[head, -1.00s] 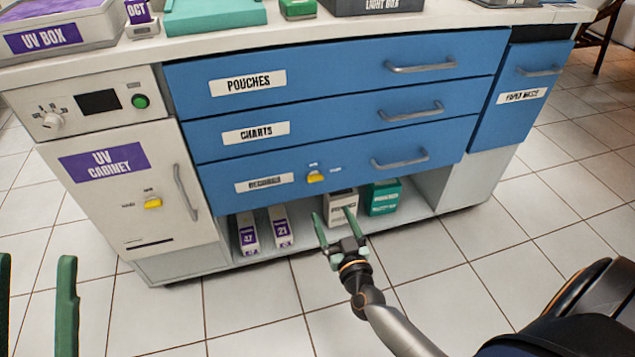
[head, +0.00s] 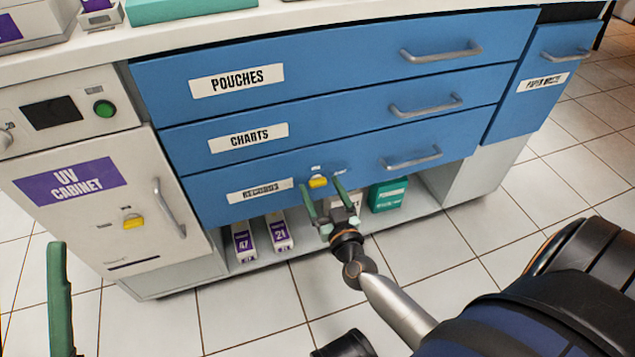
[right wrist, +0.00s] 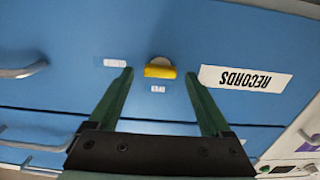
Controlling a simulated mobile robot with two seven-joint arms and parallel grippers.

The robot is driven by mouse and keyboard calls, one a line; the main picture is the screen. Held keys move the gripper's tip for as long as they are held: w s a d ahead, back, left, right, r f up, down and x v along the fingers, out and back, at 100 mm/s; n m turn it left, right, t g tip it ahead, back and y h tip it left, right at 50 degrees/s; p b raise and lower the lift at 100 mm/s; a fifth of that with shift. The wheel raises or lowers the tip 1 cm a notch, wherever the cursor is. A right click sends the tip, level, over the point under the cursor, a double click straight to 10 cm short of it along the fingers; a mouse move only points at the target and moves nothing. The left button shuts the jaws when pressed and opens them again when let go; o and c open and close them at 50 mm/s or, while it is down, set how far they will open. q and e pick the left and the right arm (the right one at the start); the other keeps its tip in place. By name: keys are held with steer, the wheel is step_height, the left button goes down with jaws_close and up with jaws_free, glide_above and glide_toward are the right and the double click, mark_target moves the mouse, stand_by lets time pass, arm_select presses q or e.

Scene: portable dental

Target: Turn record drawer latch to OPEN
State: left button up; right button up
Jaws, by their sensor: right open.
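The yellow record drawer latch (head: 318,181) is on the blue RECORDS drawer (head: 215,200), right of its label. In the right wrist view, which is upside down, the latch (right wrist: 160,71) lies horizontal, with small labels beside and below it that I cannot read. My right gripper (head: 320,183) is open in front of the drawer. Its green fingertips (right wrist: 159,73) straddle the latch, one on each side, with gaps and no visible contact. My left gripper shows only one green finger (head: 60,300) at the lower left, far from the latch; its other finger is outside the view.
The CHARTS drawer (head: 300,120) and its handle are above. A UV cabinet (head: 60,225) with its own yellow latch (head: 133,221) stands left. Boxes, including a green one (head: 388,196), sit on the open shelf below. Tiled floor in front is mostly clear.

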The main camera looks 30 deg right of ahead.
steer(key=shift+c, duration=0.2)
jaws_close()
stand_by(0.6)
